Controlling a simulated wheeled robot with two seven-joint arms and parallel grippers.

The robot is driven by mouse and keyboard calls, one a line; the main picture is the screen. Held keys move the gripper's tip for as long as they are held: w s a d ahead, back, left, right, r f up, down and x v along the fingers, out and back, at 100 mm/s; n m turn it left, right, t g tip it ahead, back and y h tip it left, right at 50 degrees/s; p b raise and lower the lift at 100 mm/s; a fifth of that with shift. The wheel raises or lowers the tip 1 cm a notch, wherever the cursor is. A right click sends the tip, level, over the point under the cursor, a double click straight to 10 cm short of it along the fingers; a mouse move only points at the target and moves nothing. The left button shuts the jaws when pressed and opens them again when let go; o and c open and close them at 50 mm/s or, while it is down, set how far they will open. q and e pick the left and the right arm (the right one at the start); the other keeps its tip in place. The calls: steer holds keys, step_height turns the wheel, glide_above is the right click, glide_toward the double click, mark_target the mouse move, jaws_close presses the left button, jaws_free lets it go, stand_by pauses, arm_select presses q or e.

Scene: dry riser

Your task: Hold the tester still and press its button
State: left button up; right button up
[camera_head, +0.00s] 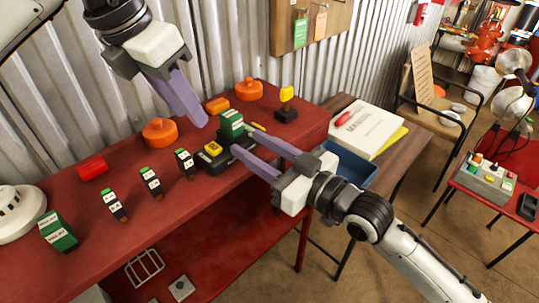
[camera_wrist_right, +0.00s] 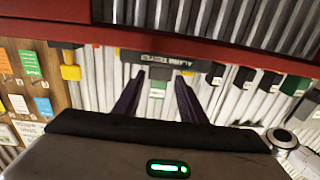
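The alarm tester (camera_head: 210,160) is a dark box with a yellow-and-black button part (camera_head: 212,149), on the red bench. A green-and-white block (camera_head: 231,122) stands at its far side; it also shows in the right wrist view (camera_wrist_right: 158,86). The tester's lettered side (camera_wrist_right: 160,58) lies beyond my right fingertips there. My right gripper (camera_head: 243,138) is open, its fingers spread either side of the green block's line; contact is unclear. My left gripper (camera_head: 200,119) hangs above the bench, left of the tester, its fingers together and empty.
Several small dark-and-green modules (camera_head: 151,183) stand left of the tester. Orange domes (camera_head: 160,132), a red block (camera_head: 92,168) and a yellow-topped black part (camera_head: 286,104) stand around. A blue bin (camera_head: 350,166) is at the right. Corrugated wall backs the bench.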

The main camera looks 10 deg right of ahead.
mark_target(241, 139)
steer(key=x, duration=0.6)
steer(key=shift+s, duration=0.1)
steer(key=c, duration=0.7)
arm_select(q)
steer(key=shift+c, duration=1.1)
arm_select(e)
steer(key=shift+c, duration=0.9)
arm_select(q)
jaws_close()
